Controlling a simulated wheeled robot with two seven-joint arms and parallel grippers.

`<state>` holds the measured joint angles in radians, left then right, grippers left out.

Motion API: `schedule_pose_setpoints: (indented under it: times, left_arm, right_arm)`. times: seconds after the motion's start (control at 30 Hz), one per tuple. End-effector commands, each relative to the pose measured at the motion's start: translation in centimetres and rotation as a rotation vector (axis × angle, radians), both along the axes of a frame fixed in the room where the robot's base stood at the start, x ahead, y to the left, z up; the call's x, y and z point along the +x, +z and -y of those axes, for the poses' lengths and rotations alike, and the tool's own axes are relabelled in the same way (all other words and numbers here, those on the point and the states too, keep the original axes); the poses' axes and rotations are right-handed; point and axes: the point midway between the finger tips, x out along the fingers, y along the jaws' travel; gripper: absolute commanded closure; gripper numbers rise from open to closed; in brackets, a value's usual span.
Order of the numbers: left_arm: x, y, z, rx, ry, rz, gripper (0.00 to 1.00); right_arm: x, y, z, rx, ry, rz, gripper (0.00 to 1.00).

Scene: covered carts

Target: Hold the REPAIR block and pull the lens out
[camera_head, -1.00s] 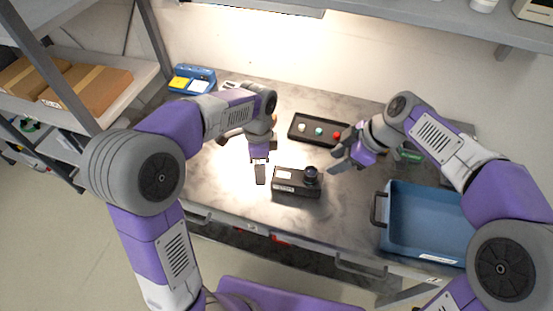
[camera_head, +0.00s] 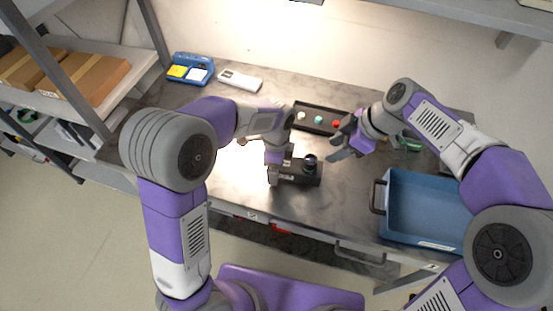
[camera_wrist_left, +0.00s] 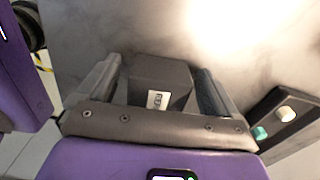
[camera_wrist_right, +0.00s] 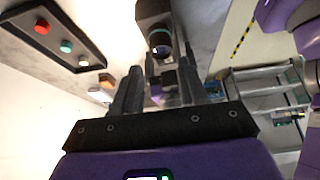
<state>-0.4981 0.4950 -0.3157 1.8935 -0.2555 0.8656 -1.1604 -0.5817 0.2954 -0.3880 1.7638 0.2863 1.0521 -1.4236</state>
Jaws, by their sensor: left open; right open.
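The dark REPAIR block (camera_head: 307,179) lies on the grey bench, with the black lens (camera_head: 310,160) standing up from its right part. My left gripper (camera_head: 280,170) is open at the block's left end. In the left wrist view, the block (camera_wrist_left: 160,75), with a small white label, sits between the two spread fingers, with a gap on each side. My right gripper (camera_head: 342,148) is open and empty, to the right of the lens and apart from it. In the right wrist view, the lens (camera_wrist_right: 160,42) shows beyond the fingertips. My left gripper hides part of the block.
A black tray (camera_head: 297,119) with coloured knobs lies behind the block. A blue bin (camera_head: 425,245) stands at the right front. A blue holder with yellow and white pads (camera_head: 191,69) and a white device (camera_head: 240,81) are at the back left.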

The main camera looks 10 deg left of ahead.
Motion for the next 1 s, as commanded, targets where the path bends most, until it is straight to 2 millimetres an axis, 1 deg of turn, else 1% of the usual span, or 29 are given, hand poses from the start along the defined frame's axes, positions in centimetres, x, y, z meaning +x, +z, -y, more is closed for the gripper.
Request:
schedule_pose_setpoints:
  times: [0.13, 0.17, 0.5, 0.53, 0.67, 0.7, 0.83, 0.9, 0.97, 1.0]
  left_arm:
    - [0.0, 0.0, 0.0, 0.0, 0.001, 0.0, 0.06]
    - [0.0, 0.0, 0.0, 0.0, 0.001, 0.0, 0.08]
    - [0.0, 0.0, 0.0, 0.0, 0.001, 0.0, 0.6]
    - [0.0, 0.0, 0.0, 0.0, 0.001, 0.0, 0.63]
    - [0.0, 0.0, 0.0, 0.0, 0.001, 0.0, 0.63]
    - [0.0, 0.0, 0.0, 0.0, 0.001, 0.0, 0.63]
    - [0.0, 0.0, 0.0, 0.0, 0.001, 0.0, 0.63]
    - [0.0, 0.0, 0.0, 0.0, 0.001, 0.0, 0.63]
    - [0.0, 0.0, 0.0, 0.0, 0.001, 0.0, 0.63]
    - [0.0, 0.0, 0.0, 0.0, 0.001, 0.0, 0.63]
  right_arm:
    - [0.0, 0.0, 0.0, 0.0, 0.0, 0.0, 0.57]
    - [0.0, 0.0, 0.0, 0.0, 0.0, 0.0, 0.57]
    - [0.0, 0.0, 0.0, 0.0, 0.0, 0.0, 0.57]
    - [0.0, 0.0, 0.0, 0.0, 0.0, 0.0, 0.57]
    - [0.0, 0.0, 0.0, 0.0, 0.0, 0.0, 0.57]
    - [0.0, 0.0, 0.0, 0.0, 0.0, 0.0, 0.56]
    - [-0.4, -0.5, -0.2, -0.022, 0.012, -0.015, 0.36]
    - [-1.2, -1.6, -0.5, -0.068, 0.036, -0.042, 0.29]
    - [-2.3, -2.9, -0.7, -0.135, 0.067, -0.075, 0.29]
    - [-3.3, -4.0, -0.8, -0.193, 0.092, -0.102, 0.29]
